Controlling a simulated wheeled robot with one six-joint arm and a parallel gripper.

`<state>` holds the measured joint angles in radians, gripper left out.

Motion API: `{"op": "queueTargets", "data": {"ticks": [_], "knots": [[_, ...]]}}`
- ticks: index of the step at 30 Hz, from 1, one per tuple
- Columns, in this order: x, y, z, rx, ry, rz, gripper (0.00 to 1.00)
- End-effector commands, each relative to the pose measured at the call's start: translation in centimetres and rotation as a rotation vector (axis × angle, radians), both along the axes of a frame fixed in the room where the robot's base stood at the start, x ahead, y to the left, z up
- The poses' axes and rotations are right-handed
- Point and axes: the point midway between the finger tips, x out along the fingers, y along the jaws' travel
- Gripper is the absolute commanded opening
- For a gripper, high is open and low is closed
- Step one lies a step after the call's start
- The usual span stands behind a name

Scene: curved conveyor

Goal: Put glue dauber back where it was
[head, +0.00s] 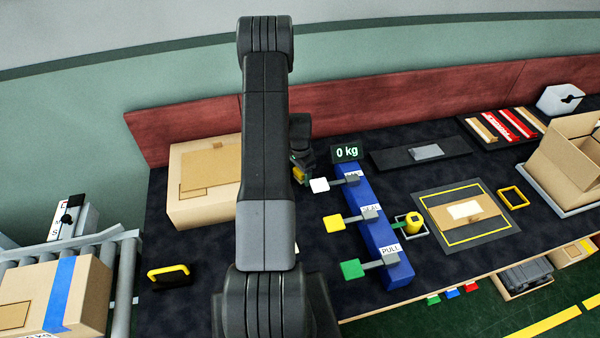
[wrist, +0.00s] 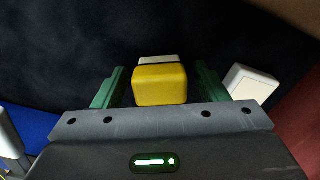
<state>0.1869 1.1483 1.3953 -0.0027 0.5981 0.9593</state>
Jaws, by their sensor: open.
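The glue dauber, as I take it, is a small block with a yellow top (wrist: 160,85) and a pale part behind it. In the wrist view it sits between the green fingers of my gripper (wrist: 158,88), with a gap on each side. My gripper is open around it, not pressing on it. In the head view my gripper (head: 300,168) is low over the dark bench, right of the closed box, and a bit of yellow (head: 298,173) shows at its fingers. My arm hides part of this area. Whether the dauber's underside touches the bench is hidden.
A blue lever block (head: 372,232) with white, yellow and green knobs stands just right of my gripper. A closed carton (head: 190,205) is at left. A yellow pot (head: 414,222) stands beyond the levers. A white block (wrist: 252,84) lies beside the right finger.

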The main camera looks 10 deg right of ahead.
Motion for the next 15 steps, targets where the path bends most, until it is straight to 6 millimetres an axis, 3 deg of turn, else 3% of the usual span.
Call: {"op": "queueTargets", "data": {"ticks": [5,15], "knots": [[0.1,0.0,1.0,0.0,-0.002,0.0,0.67],[0.1,0.0,6.6,-0.001,-0.005,0.0,0.67]]}}
